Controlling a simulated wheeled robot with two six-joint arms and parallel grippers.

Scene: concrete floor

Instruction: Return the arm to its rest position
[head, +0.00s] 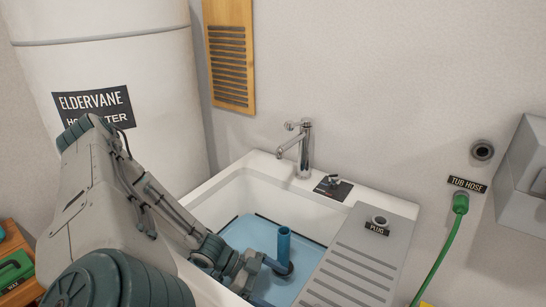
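My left arm comes in from the left and reaches over the near rim into the white tub sink (235,192). My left gripper (268,268) is low in the basin, close beside an upright blue pipe (284,242) that stands out of blue water (250,232). The fingers are small and partly hidden, so I cannot tell whether they are open or shut, or whether they touch the pipe. My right gripper is not in view.
A chrome faucet (305,150) stands at the sink's back rim. A grey ribbed drainboard (362,262) with a plug (379,222) is on the right. A green hose (441,250) hangs from the wall. A white water heater (120,50) stands behind my arm.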

